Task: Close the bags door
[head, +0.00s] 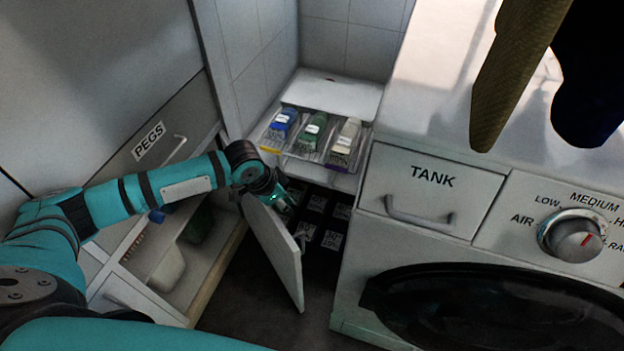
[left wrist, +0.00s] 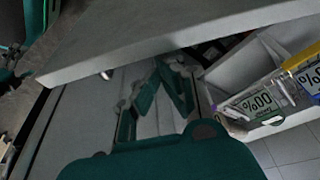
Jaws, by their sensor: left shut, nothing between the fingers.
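The bags door, a small white door (head: 276,252), stands open below the tray shelf. My left gripper (head: 285,206) is at the door's top edge, by the opening. It is shut and empty, with its fingers also in the left wrist view (left wrist: 165,98). Whether it touches the door is unclear. A pale panel crosses the left wrist view above the fingers. My right gripper is not in view.
A shelf tray (head: 352,166) with blue, green and white bottles sits above the opening. The washer's TANK drawer (head: 428,190) is close on the right. An open PEGS cabinet (head: 150,140) is on the left. Dark floor (head: 260,310) is free below.

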